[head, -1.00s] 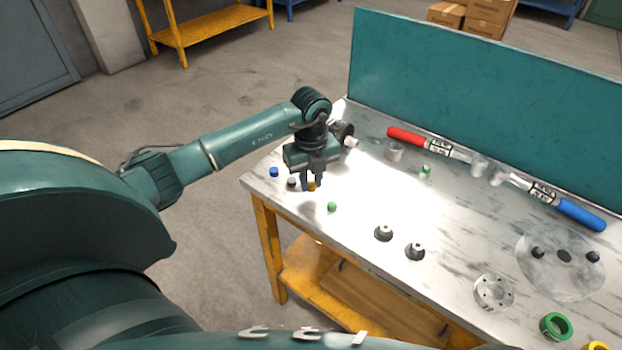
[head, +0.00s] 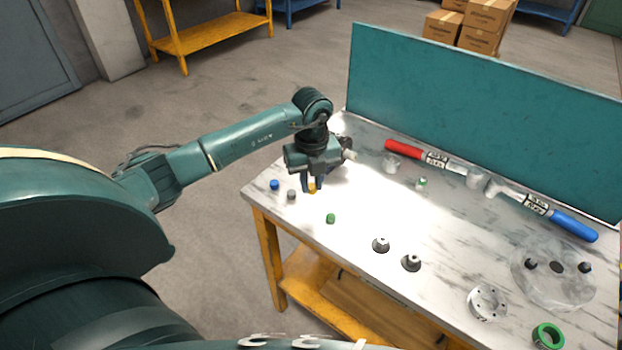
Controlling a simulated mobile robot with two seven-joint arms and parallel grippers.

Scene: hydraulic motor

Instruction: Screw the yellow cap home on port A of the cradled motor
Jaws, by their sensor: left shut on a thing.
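My left gripper (head: 312,184) points down over the near left part of the table and is shut on the yellow cap (head: 312,189). The cap shows only as a small yellow-orange patch between the fingertips. A dark part with a pale stub (head: 349,155) shows just right of and behind the gripper; it may be the cradled motor, but my gripper and wrist cover most of it. Port A cannot be made out. My right gripper is out of view.
A blue cap (head: 274,184), a grey cap (head: 291,194) and a green cap (head: 331,218) stand near the gripper. Two grey flanged parts (head: 381,245) lie nearer the front edge. Red-handled (head: 403,149) and blue-handled (head: 574,224) tools lie along the teal back panel (head: 480,130).

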